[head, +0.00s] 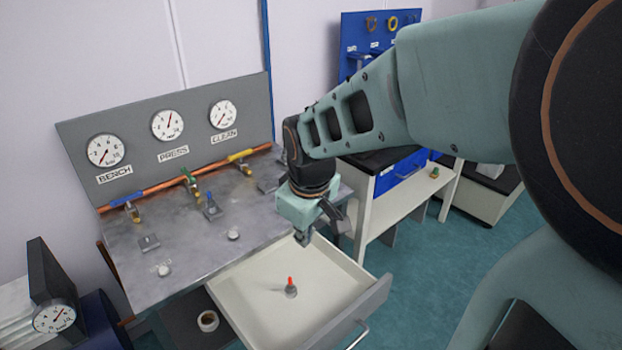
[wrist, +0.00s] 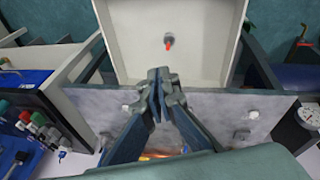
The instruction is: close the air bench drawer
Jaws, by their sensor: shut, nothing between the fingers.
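The air bench drawer (head: 330,327) stands pulled out from under the grey bench top in the head view. Its front panel, with a bar handle (head: 357,336), faces the lower right. A small grey fitting with a red tip (head: 291,287) stands in the drawer. My gripper (head: 302,240) is shut and empty, pointing down above the rear part of the drawer near the bench edge. In the wrist view the shut fingertips (wrist: 160,76) show in front of the pale drawer interior (wrist: 125,40), with the red-tipped fitting (wrist: 168,41) beyond. The drawer handle is not visible there.
The bench top (head: 190,260) carries valves, knobs and a copper pipe under three gauges (head: 168,125). A side table with a blue drawer (head: 398,172) stands behind. Open floor (head: 425,260) lies to the drawer's right.

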